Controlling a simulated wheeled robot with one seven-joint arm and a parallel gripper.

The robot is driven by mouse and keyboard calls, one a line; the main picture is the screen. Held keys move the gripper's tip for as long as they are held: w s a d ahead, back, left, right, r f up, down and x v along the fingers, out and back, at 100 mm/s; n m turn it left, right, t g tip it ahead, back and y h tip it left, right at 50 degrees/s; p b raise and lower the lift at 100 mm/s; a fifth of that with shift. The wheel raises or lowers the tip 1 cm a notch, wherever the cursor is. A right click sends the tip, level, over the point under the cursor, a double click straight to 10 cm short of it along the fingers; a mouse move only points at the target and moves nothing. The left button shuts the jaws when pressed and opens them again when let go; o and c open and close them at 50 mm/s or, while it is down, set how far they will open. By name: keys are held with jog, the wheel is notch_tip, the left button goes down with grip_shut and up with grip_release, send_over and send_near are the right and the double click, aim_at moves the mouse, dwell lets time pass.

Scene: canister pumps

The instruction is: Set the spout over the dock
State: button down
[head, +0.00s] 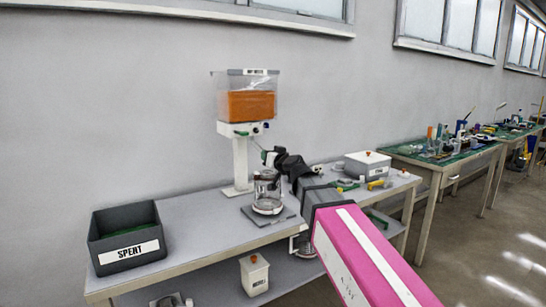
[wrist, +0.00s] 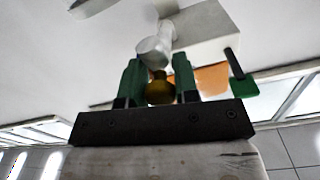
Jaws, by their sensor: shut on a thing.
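The canister pump stands on the bench, with a clear canister (head: 248,103) of orange liquid on a white head (head: 243,129) and post. In the wrist view, a pale spout (wrist: 152,50) comes off the white head (wrist: 205,30). My gripper (wrist: 158,88) has its green fingers shut on a brass-coloured knob (wrist: 158,92) at the spout's end. In the head view my gripper (head: 268,156) is at the pump's right, just above a glass jar (head: 267,192). The jar stands on a dark plate (head: 278,220), which may be the dock. The spout is hard to make out there.
A white box (head: 367,165) and small tools are at the right. A lidded white container (head: 254,275) is on the lower shelf. The bench (head: 190,225) is clear between bin and pump.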

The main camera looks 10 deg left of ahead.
jog(key=shift+s+a, duration=0.15)
jog(key=c, duration=0.9)
grip_release()
jog(key=v, duration=1)
jog(key=shift+s+d, duration=0.25)
jog(key=shift+s, duration=0.05)
